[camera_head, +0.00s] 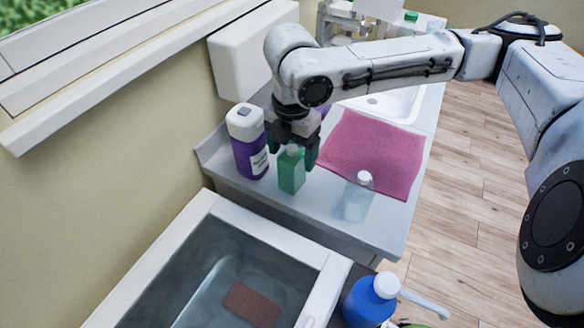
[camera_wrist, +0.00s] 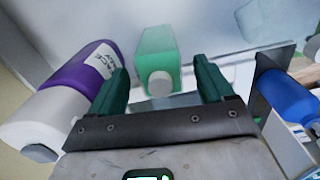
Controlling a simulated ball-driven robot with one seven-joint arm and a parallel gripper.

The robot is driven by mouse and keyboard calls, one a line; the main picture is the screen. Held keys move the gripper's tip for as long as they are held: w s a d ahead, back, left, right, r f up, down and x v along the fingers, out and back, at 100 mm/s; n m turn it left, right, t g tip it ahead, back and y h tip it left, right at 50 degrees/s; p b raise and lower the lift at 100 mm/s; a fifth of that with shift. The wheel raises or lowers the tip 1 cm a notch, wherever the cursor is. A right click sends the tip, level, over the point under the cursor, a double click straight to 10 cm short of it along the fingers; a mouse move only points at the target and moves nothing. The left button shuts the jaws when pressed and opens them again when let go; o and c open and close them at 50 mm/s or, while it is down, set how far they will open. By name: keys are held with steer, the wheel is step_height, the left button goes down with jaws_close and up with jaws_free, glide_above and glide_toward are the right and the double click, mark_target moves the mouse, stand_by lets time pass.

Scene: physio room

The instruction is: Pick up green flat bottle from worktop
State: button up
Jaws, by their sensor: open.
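The green flat bottle (camera_head: 291,173) stands upright on the worktop (camera_head: 325,205), near its front left part. Its pale cap is partly hidden by my gripper in the head view. My gripper (camera_head: 304,156) points down right over the bottle's top. In the wrist view the green bottle (camera_wrist: 158,58) with its round grey cap shows ahead, between the two dark green fingers of my gripper (camera_wrist: 163,82). The fingers are apart, with a gap on each side of the bottle. They hold nothing.
A purple bottle with a white cap (camera_head: 248,141) stands close left of the green one. A clear bottle (camera_head: 357,197) stands to the right, by a pink towel (camera_head: 373,153). A tub (camera_head: 205,228) and a blue bottle (camera_head: 369,301) are in front.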

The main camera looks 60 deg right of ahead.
steer(key=shift+f, duration=0.4)
jaws_close()
stand_by(0.5)
